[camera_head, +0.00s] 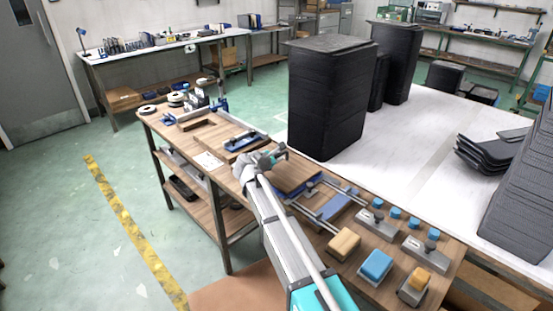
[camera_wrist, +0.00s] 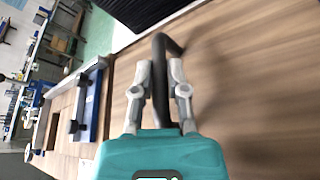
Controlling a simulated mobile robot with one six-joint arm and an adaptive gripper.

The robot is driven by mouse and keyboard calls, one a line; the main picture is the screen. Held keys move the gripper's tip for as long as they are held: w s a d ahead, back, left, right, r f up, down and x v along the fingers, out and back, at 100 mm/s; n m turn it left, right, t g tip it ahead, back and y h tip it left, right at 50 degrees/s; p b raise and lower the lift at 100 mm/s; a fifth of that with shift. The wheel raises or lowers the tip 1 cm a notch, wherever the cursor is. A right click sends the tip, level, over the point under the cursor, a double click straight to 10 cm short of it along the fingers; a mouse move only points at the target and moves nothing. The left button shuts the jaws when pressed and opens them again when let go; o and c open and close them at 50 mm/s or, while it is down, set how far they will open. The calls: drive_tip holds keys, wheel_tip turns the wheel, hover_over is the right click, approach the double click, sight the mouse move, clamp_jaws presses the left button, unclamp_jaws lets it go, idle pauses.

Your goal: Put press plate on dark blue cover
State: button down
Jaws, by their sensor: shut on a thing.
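My gripper (camera_head: 266,160) is above the wooden workbench, by the left edge of a brown board. In the wrist view its fingers (camera_wrist: 160,85) are shut on a dark, bent bar, which I take to be the press plate's handle (camera_wrist: 160,60). The rest of the held thing is hidden behind my gripper. A flat blue panel (camera_head: 336,207) lies between metal rails to the right of my gripper. A blue frame with dark clips (camera_head: 245,142) lies beyond it; it also shows in the wrist view (camera_wrist: 92,105). I cannot tell which blue piece is the dark blue cover.
Grey plates with knobs (camera_head: 375,222), blue and tan blocks (camera_head: 376,264) and small blue pieces crowd the near right end. A tall black stack (camera_head: 325,100) stands on the white table behind the bench.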

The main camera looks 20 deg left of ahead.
drive_tip(key=c, duration=0.7)
unclamp_jaws()
drive_tip(key=shift+o, duration=0.2)
drive_tip(key=shift+r, duration=0.1)
drive_tip(key=shift+s+a+r, duration=0.15)
drive_tip(key=shift+s+r, duration=0.05)
drive_tip(key=shift+s, duration=0.3)
drive_tip(key=p+v, duration=0.4)
drive_tip(key=v, duration=0.7)
